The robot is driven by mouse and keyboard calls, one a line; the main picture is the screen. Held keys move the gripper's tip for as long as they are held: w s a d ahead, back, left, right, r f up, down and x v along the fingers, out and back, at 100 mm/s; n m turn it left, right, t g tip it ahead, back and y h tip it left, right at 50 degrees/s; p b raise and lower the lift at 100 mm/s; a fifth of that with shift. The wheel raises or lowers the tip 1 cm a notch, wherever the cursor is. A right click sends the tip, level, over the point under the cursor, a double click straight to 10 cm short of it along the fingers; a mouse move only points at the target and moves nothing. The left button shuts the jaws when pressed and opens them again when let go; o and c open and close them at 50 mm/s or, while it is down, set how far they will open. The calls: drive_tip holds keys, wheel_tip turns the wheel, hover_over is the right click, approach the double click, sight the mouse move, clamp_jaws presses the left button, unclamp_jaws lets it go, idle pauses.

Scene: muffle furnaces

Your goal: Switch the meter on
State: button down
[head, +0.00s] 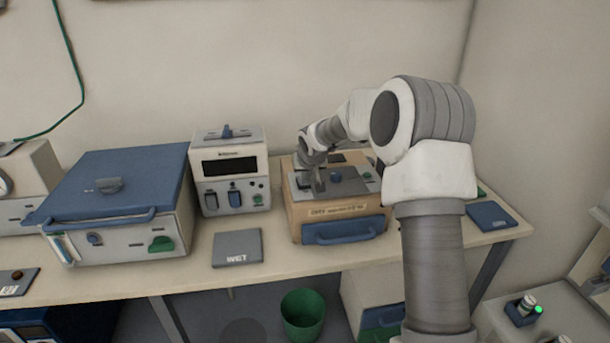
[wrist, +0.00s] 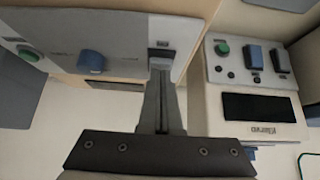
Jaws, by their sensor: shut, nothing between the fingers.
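A white box meter (head: 230,167) with a dark display window stands on the bench; it also shows upside down in the wrist view (wrist: 262,78). In the wrist view the fingertips (wrist: 162,72) are at a small grey switch (wrist: 162,52) on a pale control panel (wrist: 118,50), which also carries a blue knob (wrist: 91,62) and a green button (wrist: 28,53). I cannot tell whether they touch it.
A large box with a blue lid (head: 115,183) stands to the left. A blue pad (head: 491,216) lies at the right end. A green bin (head: 303,313) is on the floor.

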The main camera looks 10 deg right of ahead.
drive_tip(key=shift+s+f+t+b, duration=0.15)
drive_tip(key=shift+f+t+b, duration=0.45)
drive_tip(key=shift+b, duration=1.5)
drive_tip(key=shift+r+p, duration=0.25)
drive_tip(key=shift+p, duration=0.3)
drive_tip(key=shift+r, duration=0.1)
drive_tip(key=shift+r+p, duration=0.5)
drive_tip(key=shift+r, duration=0.2)
drive_tip(key=shift+r, duration=0.3)
drive_tip(key=p+v, duration=0.2)
drive_tip(key=v, duration=1)
drive_tip(key=shift+s+r, duration=0.15)
drive_tip(key=shift+r, duration=0.1)
